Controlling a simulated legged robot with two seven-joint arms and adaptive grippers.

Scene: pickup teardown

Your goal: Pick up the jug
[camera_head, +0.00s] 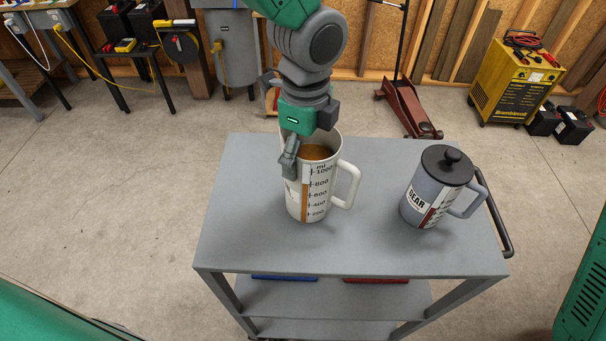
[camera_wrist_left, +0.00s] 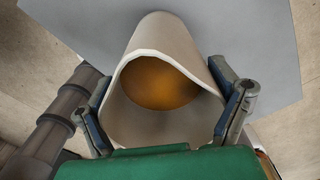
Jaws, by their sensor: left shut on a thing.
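The jug (camera_head: 318,190) is a white measuring jug with a printed scale, a handle on its right side and amber liquid inside. It stands upright on the grey cart; I cannot tell whether its base is slightly raised. My left gripper (camera_head: 290,165) comes down from above and is shut on the jug's wall near the rim. In the left wrist view, the two fingers of the gripper (camera_wrist_left: 162,85) press on opposite sides of the jug (camera_wrist_left: 160,35), with the liquid visible through its mouth. One finger is mostly hidden in the head view. My right gripper is out of view.
A grey-blue lidded container (camera_head: 425,205) with a black lid and a handle stands to the right on the cart (camera_head: 260,250). The cart top is otherwise clear. A red floor jack (camera_head: 405,108) and a yellow machine (camera_head: 512,80) are on the floor behind.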

